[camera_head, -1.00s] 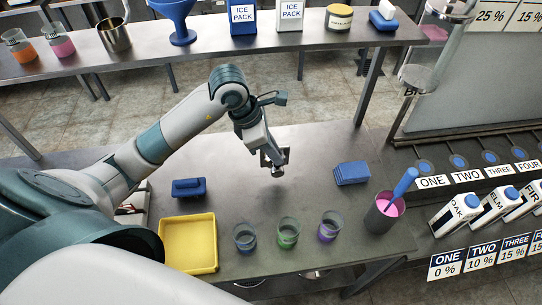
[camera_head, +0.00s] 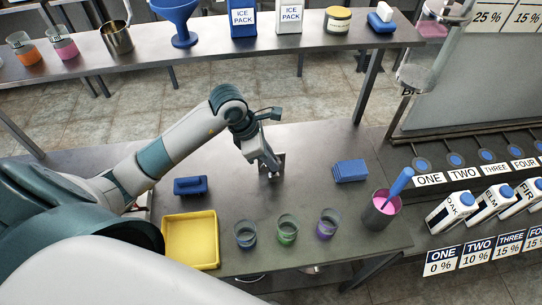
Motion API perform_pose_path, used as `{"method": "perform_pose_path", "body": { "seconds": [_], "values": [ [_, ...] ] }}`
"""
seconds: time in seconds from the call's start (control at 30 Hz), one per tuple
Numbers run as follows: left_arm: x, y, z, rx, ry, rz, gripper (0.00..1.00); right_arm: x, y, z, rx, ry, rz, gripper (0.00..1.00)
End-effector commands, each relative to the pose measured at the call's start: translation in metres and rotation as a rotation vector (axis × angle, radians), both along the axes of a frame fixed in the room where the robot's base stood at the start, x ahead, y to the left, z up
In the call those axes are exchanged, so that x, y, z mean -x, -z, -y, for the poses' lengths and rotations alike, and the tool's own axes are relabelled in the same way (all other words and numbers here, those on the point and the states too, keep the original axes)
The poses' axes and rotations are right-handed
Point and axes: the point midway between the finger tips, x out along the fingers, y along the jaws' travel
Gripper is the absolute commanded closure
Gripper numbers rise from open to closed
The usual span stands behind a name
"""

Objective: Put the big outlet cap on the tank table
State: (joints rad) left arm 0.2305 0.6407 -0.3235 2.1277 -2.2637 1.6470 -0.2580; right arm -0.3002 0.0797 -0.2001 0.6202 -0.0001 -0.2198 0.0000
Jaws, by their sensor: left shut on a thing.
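My left gripper (camera_head: 271,168) is over the middle of the steel tank table (camera_head: 310,165), pointing down. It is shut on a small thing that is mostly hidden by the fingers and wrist. By the task it would be the big outlet cap, but its shape cannot be made out. The gripper is close to the table top; whether the held thing touches it I cannot tell. My right gripper is not in view.
A blue block (camera_head: 190,186), a yellow tray (camera_head: 190,241), several small jars (camera_head: 287,230), blue cloths (camera_head: 350,171) and a steel cup with pink liquid (camera_head: 381,210) surround the gripper. Cartons (camera_head: 450,213) stand at right. The table around the gripper is clear.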

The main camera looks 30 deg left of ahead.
Motion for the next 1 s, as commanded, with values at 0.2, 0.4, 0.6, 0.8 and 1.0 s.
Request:
{"method": "perform_pose_path", "body": {
  "seconds": [0.2,0.4,0.6,0.8,1.0],
  "values": [
    [-0.001,0.0,0.0,0.001,0.0,0.002,1.0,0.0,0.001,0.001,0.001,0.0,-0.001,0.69],
    [0.0,0.002,0.0,0.0,0.0,0.0,0.74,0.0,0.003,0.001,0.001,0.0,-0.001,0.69],
    [0.0,0.002,0.0,0.0,-0.001,0.0,0.68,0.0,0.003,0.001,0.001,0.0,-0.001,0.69],
    [0.0,0.001,0.0,0.0,-0.001,0.0,0.68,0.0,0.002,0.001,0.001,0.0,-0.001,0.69],
    [0.001,-0.007,-0.003,0.001,-0.002,0.002,0.68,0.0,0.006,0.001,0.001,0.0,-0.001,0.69]
  ]
}}
